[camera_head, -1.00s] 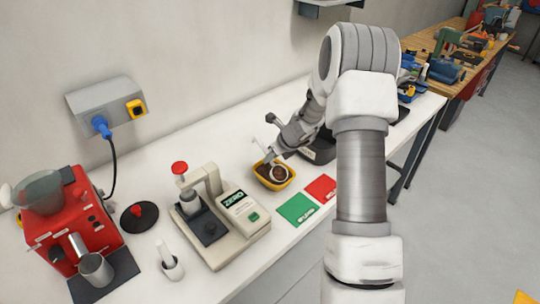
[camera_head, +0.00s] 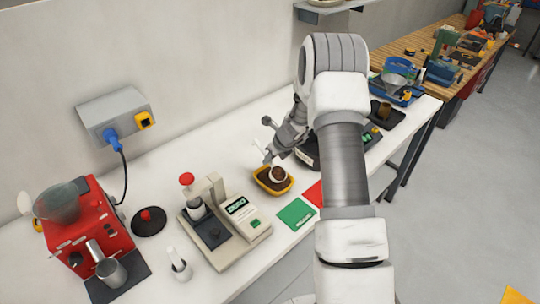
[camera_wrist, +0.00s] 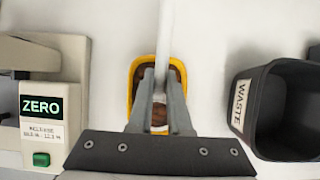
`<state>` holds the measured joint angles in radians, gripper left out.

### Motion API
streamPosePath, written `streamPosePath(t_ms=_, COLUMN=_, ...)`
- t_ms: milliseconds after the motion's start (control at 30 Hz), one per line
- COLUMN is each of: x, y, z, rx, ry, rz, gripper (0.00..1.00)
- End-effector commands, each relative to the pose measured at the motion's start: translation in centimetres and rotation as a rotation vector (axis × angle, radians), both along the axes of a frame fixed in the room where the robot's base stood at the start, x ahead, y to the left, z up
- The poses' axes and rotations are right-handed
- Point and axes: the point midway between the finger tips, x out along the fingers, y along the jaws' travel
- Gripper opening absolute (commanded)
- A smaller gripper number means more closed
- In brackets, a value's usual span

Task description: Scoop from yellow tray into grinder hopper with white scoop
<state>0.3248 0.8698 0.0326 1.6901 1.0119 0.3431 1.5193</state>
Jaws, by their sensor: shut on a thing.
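My gripper (camera_wrist: 160,92) is shut on the handle of the white scoop (camera_wrist: 166,45), which runs between the fingers in the wrist view. The tray, with brown contents, also shows below the fingers in the wrist view (camera_wrist: 131,95). I cannot tell whether the cup touches the tray's contents. The red grinder (camera_head: 95,225) stands at the far left of the bench, with its clear grey hopper (camera_head: 57,203) on top.
A scale (camera_head: 240,215) reading ZERO and a beige press-like device (camera_head: 207,215) stand between tray and grinder. A black WASTE bin (camera_wrist: 280,105) is right of the tray. Green (camera_head: 296,213) and red mats lie in front.

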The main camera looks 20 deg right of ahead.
Motion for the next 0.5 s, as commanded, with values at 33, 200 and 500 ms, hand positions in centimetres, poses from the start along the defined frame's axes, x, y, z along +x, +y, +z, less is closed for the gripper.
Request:
streamPosePath(t_ms=33, x=0.0, y=0.1, z=0.5, rx=-0.002, ry=0.005, rz=0.001, gripper=0.0)
streamPosePath(t_ms=200, x=0.2, y=0.1, z=1.0, rx=-0.008, ry=0.02, rz=0.001, gripper=0.0)
streamPosePath(t_ms=500, x=0.4, y=0.2, z=1.8, rx=-0.021, ry=0.046, rz=0.004, gripper=0.0)
